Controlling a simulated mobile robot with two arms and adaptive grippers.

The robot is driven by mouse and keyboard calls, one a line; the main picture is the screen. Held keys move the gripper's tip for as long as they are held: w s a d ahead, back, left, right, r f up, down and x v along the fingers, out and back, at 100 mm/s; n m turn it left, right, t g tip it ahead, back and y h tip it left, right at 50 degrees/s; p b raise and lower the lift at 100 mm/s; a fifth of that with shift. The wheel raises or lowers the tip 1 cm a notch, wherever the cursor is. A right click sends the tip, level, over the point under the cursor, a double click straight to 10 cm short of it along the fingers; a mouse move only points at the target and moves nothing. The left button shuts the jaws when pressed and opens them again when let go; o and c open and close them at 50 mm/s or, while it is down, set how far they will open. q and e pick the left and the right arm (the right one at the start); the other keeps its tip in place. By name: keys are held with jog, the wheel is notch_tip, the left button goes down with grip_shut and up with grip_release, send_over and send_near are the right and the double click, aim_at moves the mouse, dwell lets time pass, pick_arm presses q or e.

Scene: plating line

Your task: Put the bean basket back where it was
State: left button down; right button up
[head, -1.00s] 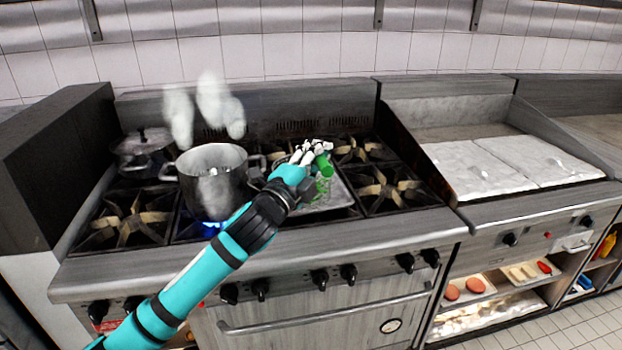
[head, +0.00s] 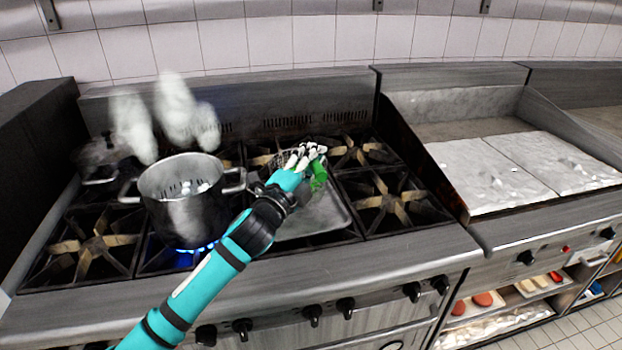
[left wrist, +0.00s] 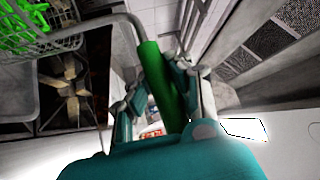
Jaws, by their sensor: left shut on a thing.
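The bean basket (left wrist: 52,38) is a wire basket with green beans, at the upper left of the left wrist view. My left gripper (head: 310,163) is shut on its green handle (head: 319,173). The handle also shows between the fingers in the left wrist view (left wrist: 158,80). In the head view the gripper is above the rear middle of the stove, and the basket is mostly hidden behind it. A steel pot (head: 188,212) stands on a lit blue burner to the left, steaming. My right gripper is out of view.
A lidded pot (head: 97,165) stands at the back left, partly veiled by steam. The front right burner (head: 390,200) is free. A flat griddle (head: 500,175) is further right.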

pick_arm(q)
notch_tip(320, 180, down, 5)
jog(key=shift+r, duration=0.2)
jog(key=c, duration=1.7)
grip_release()
jog(key=shift+f, duration=0.15)
jog(key=o, duration=0.4)
jog(key=shift+o, duration=0.3)
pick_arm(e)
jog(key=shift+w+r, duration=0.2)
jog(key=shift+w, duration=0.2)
pick_arm(q)
jog(key=b+v, duration=0.2)
jog(key=v, duration=1)
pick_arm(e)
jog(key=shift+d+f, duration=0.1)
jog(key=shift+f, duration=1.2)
